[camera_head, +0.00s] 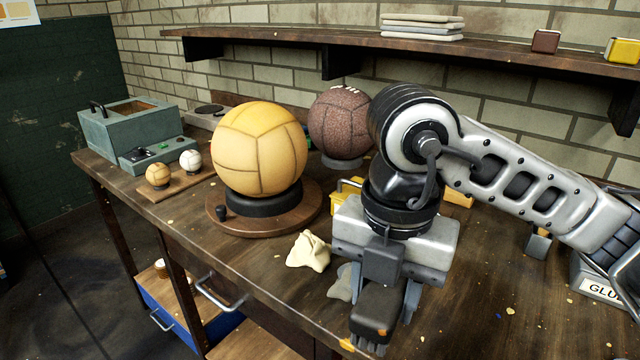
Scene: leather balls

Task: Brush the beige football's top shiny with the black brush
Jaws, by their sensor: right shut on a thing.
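The beige football (258,140) sits on a black ring (262,203) on a round wooden base, left of the picture's middle. Its top is clear, with nothing touching it. My right gripper (386,302) points down over the front of the workbench, to the right of the football and apart from it. It is shut on the black brush (377,312), a dark block whose bristles show at its lower end. My left gripper is not in view.
A brown ball (340,122) stands behind the football. A cream cloth (309,251) lies before the base. Two small balls on a wooden strip (176,186) and a grey-green toolbox (128,125) are at left. A shelf (480,52) overhangs the back.

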